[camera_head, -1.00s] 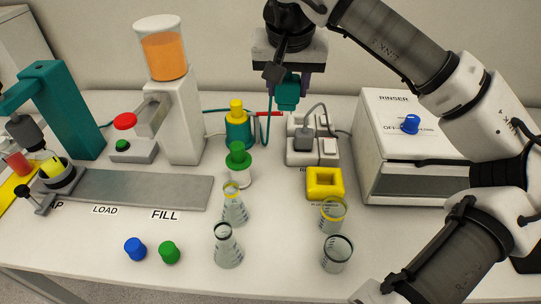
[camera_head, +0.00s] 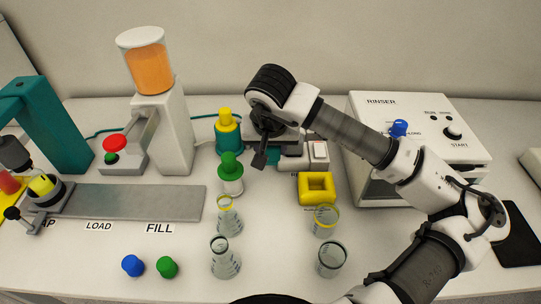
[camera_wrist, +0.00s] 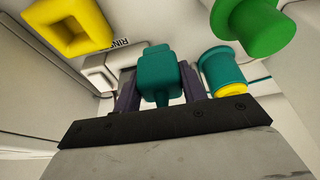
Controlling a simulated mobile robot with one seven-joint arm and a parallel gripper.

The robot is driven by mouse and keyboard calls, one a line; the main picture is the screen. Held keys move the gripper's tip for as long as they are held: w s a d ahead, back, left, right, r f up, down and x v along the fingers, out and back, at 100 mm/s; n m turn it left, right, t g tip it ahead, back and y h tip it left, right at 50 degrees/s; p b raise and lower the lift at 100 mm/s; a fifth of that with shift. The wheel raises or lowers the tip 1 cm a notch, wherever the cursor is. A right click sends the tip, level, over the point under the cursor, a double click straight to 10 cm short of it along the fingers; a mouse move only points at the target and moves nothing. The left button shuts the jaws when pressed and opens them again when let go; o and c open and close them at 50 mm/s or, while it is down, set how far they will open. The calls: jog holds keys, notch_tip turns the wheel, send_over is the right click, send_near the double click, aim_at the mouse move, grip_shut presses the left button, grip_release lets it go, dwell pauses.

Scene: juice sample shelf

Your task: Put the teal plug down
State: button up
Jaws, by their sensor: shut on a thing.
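My gripper (camera_wrist: 158,88) is shut on the teal plug (camera_wrist: 157,68), with a dark finger on each side of it in the wrist view. The strip also shows beside the plug in the wrist view (camera_wrist: 99,74). I cannot tell whether the plug touches anything below it.
A teal bottle with yellow top (camera_head: 228,132) and a green-topped one (camera_head: 230,175) stand close left of my gripper. A yellow square ring (camera_head: 316,188) lies in front of the strip. The rinser (camera_head: 378,125) stands right. Glass flasks (camera_head: 225,258) and beakers (camera_head: 331,258) stand in front.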

aim_at(270, 161)
notch_tip(270, 161, down, 4)
jog(key=shift+f+p, duration=0.25)
jog(key=shift+p, duration=0.25)
jog(key=shift+f, duration=0.1)
jog(key=shift+f+b, duration=0.15)
jog(key=shift+b, duration=0.2)
jog(key=o, duration=1.2)
jog(key=shift+c, duration=0.2)
jog(key=b+v, duration=0.3)
jog(key=v, duration=0.9)
jog(key=shift+r, duration=0.2)
